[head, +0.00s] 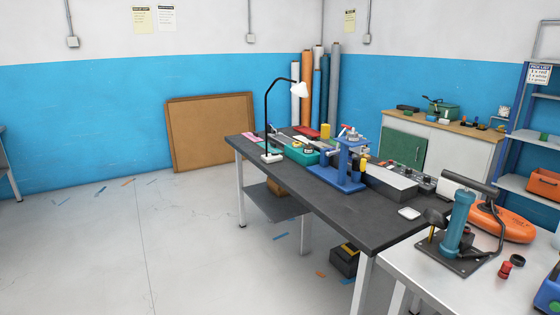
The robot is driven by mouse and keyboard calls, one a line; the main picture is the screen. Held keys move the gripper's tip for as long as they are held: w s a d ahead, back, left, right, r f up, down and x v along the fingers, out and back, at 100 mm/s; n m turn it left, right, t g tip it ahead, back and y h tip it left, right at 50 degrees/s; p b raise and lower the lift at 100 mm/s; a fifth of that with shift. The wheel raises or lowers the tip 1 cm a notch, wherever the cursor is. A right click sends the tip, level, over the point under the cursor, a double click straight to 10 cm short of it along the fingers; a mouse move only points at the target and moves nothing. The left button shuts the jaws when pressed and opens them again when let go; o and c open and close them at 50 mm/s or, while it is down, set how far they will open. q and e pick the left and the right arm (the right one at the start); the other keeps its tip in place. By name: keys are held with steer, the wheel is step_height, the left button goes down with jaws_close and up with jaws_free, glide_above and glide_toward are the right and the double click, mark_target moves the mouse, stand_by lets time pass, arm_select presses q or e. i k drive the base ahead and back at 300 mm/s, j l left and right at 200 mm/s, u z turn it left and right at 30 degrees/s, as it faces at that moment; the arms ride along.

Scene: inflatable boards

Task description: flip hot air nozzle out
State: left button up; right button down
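Neither of my grippers shows in the head view. I cannot clearly make out a hot air nozzle. A blue bench machine (345,178) with an upright post and grey and red parts on top stands on the dark workbench (318,207). It is seen from a distance, and its small parts are too fine to tell apart. A grey box-shaped unit (392,186) sits right beside it. Whether any nozzle on the machine is swung in or out cannot be told.
A light table (415,268) at the front right bears a teal cylinder device (458,222) on a black plate and an orange inflated piece (505,225). Left floor is mostly clear.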

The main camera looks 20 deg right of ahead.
mark_target(358, 163)
steer(key=i+z, duration=0.15)
steer(key=i, duration=0.4)
steer(key=i+j+z, duration=0.15)
steer(key=i, duration=0.45)
steer(key=i+j+z, duration=0.15)
steer(key=i, duration=0.4)
steer(key=j, duration=0.1)
